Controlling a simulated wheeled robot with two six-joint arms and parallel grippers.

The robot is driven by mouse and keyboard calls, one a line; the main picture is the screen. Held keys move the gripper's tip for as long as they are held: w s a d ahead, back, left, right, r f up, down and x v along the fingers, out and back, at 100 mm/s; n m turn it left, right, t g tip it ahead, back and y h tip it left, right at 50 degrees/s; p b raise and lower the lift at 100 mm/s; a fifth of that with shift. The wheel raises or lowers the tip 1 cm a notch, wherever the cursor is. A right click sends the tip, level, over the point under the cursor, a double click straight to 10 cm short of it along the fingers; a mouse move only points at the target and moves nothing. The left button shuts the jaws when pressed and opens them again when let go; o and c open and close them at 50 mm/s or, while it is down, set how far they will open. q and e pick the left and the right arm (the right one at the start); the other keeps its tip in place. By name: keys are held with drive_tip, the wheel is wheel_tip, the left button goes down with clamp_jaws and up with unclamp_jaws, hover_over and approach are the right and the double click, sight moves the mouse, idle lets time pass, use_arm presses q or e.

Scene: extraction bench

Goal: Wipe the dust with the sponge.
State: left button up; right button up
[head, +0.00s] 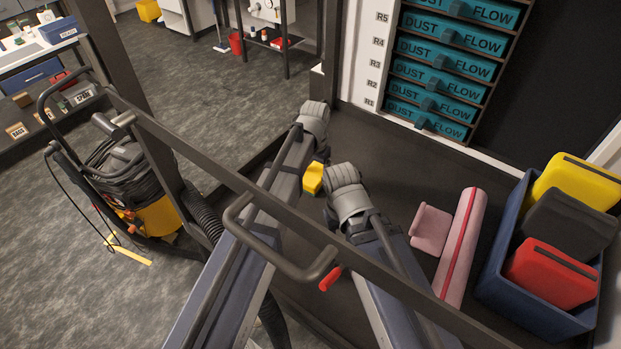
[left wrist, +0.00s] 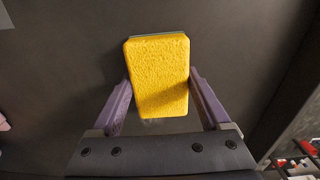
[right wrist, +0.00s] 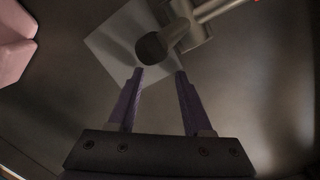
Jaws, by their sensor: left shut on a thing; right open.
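My left gripper (left wrist: 160,80) is shut on the yellow sponge (left wrist: 158,75), holding it by its two sides above or on the dark bench surface (left wrist: 60,70). I cannot tell whether the sponge touches the surface. In the head view the sponge (head: 314,178) shows between my two arms, partly hidden; the left fingers are hidden there. A faint pale smear (left wrist: 155,122) shows just below the sponge in the left wrist view; I cannot tell if it is dust. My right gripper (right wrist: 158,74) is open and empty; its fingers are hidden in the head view.
A blue bin (head: 492,282) holds yellow, dark and red containers. Teal "DUST FLOW" drawers (head: 440,80) stand behind. A dark rail (head: 200,172) crosses in front. A vacuum cleaner (head: 135,190) stands left.

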sight(335, 162)
use_arm(q)
drive_tip(key=shift+w+d, duration=0.2)
drive_tip(key=shift+w, duration=0.1)
drive_tip(key=shift+w+d, duration=0.5)
drive_tip(key=shift+w, duration=0.2)
drive_tip(key=shift+w+d, duration=0.5)
drive_tip(key=shift+w, duration=0.15)
use_arm(e)
drive_tip(key=shift+s+f, duration=0.15)
use_arm(q)
drive_tip(key=shift+w+d, duration=0.5)
drive_tip(key=shift+w, duration=0.3)
drive_tip(key=shift+w+d, duration=0.5)
drive_tip(key=shift+w, duration=0.25)
drive_tip(key=shift+w+d, duration=0.5)
drive_tip(key=shift+w, duration=0.2)
drive_tip(key=shift+w+d, duration=0.45)
drive_tip(key=shift+w, duration=0.25)
use_arm(e)
drive_tip(key=shift+r, duration=0.2)
use_arm(q)
drive_tip(key=shift+r, duration=0.2)
use_arm(e)
drive_tip(key=shift+r, duration=0.1)
